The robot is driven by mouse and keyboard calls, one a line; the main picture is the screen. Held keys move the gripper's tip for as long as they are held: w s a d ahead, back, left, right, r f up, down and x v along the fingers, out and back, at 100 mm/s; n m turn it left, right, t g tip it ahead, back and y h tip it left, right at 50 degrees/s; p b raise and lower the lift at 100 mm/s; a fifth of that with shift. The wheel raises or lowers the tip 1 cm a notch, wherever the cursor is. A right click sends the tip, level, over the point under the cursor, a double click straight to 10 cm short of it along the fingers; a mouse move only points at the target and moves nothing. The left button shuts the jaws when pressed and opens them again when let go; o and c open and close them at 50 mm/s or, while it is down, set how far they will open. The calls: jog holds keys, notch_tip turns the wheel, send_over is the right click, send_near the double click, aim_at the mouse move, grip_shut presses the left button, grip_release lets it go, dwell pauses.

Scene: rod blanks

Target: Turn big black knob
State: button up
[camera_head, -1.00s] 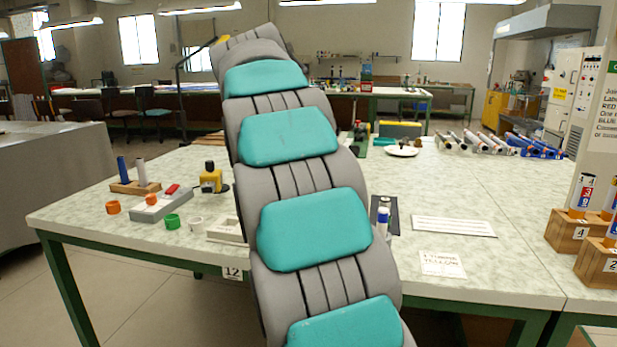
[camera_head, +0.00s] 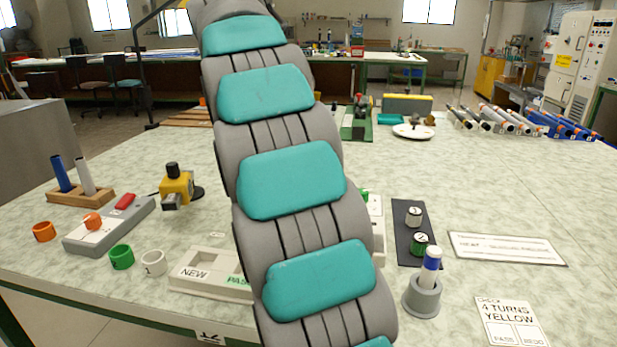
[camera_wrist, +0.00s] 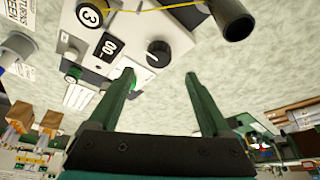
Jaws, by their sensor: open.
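The black knob (camera_wrist: 158,52) with a white pointer line sits on a light grey box (camera_wrist: 120,28) in the wrist view. The box also carries a counter reading 00 and a round dial marked 3. My gripper (camera_wrist: 160,76) is open, its two green fingers apart and nothing between them. The knob shows beyond the fingertips, between their lines, apart from them. The left finger overlaps the box edge in the picture; I cannot tell if it touches. In the head view my arm covers the knob and most of the box.
In the head view, a grey holder (camera_head: 423,298) with a blue-and-white rod, a black plate (camera_head: 407,252) with two small knobs, and a "4 turns yellow" card (camera_head: 509,321) lie right of my arm.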

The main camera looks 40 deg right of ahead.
jog(key=shift+s+d, duration=0.1)
jog(key=shift+s, duration=0.15)
jog(key=shift+s+d+f+b, duration=0.1)
jog(key=shift+f+b, duration=0.1)
jog(key=shift+b, duration=0.25)
jog(key=shift+f, duration=0.1)
jog(key=shift+b+x, duration=0.45)
jog(key=shift+x, duration=0.5)
jog(key=b+x, duration=0.2)
jog(key=x, duration=0.1)
jog(key=shift+f+b, duration=0.3)
jog(key=shift+p, duration=0.35)
jog(key=shift+x, duration=0.8)
jog(key=shift+c, duration=0.2)
grip_shut()
